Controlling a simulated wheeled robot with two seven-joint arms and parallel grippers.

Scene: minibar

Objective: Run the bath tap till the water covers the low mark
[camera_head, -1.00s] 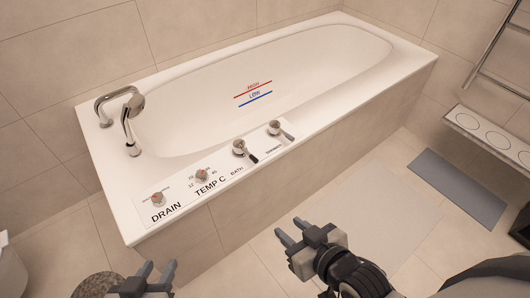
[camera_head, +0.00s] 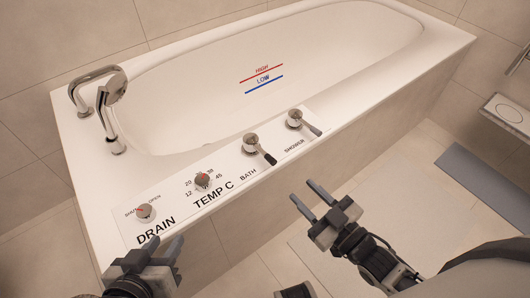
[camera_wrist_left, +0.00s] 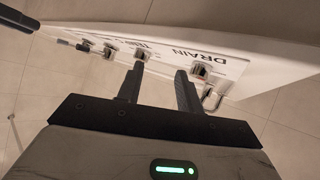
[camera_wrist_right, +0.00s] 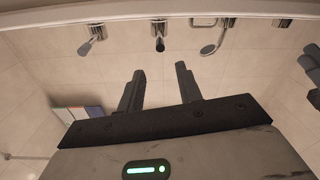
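The bath tap (camera_head: 250,142) is a chrome knob with a dark lever, on the tub's front rim above the word BATH. The blue LOW line (camera_head: 264,84) and the red line (camera_head: 261,73) above it are on the inner far wall. I see no water in the tub (camera_head: 390,110) and none running from the spout (camera_head: 92,76). My right gripper (camera_head: 304,192) is open and empty in front of the rim, right of and nearer than the bath tap; its wrist view shows the bath tap (camera_wrist_right: 158,30) beyond the fingers. My left gripper (camera_head: 163,246) is open and empty, just in front of the DRAIN label.
The shower tap (camera_head: 294,118) with its grey lever stands right of the bath tap. The temperature knob (camera_head: 203,181) and drain knob (camera_head: 145,212) are to its left. A grey mat (camera_head: 485,180) lies on the floor at right.

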